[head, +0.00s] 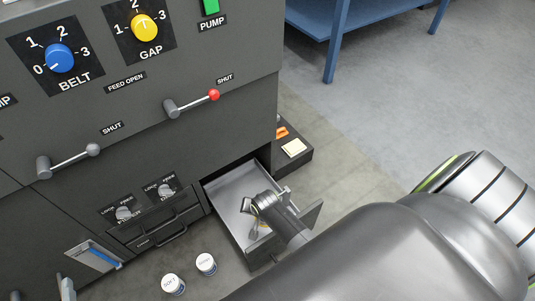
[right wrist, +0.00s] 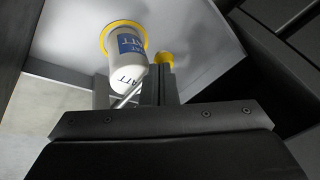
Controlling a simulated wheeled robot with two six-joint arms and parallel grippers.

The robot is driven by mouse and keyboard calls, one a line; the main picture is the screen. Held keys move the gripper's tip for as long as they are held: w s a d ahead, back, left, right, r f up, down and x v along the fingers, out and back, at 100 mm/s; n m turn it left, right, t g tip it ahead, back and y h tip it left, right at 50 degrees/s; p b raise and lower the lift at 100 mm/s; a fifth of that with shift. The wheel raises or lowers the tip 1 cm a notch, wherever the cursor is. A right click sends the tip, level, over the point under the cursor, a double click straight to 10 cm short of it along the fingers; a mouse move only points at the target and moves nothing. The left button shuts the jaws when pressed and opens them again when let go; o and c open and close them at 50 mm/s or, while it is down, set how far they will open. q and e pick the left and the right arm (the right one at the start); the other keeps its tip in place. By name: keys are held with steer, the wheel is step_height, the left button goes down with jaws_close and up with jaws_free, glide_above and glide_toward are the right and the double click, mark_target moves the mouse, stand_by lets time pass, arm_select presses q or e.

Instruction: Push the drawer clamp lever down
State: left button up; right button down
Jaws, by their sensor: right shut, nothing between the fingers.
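The open grey drawer (head: 224,193) stands out from the lower machine front. My right gripper (head: 256,205) reaches down over the drawer; its fingers are closed in the right wrist view (right wrist: 158,86). A white canister with blue lettering (right wrist: 129,66) and a yellow ring (right wrist: 108,36) shows beside the fingers. A small yellow knob (right wrist: 163,58) shows right at the fingertips; it may be the end of the clamp lever, but the rest is hidden. I cannot tell whether the fingers touch it. A thin metal rod (right wrist: 127,97) lies beside the fingers.
The machine front carries a blue BELT knob (head: 60,58), a yellow GAP knob (head: 144,27), a red-tipped lever (head: 193,103) and a grey-tipped lever (head: 70,159). Two white lidded pots (head: 173,284) (head: 206,264) stand left of the drawer.

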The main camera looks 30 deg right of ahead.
steer(key=shift+f, duration=0.15)
stand_by(0.5)
steer(key=a+p+v, duration=0.2)
steer(key=p+v, duration=0.9)
steer(key=v, duration=0.4)
steer(key=shift+s+a, duration=0.15)
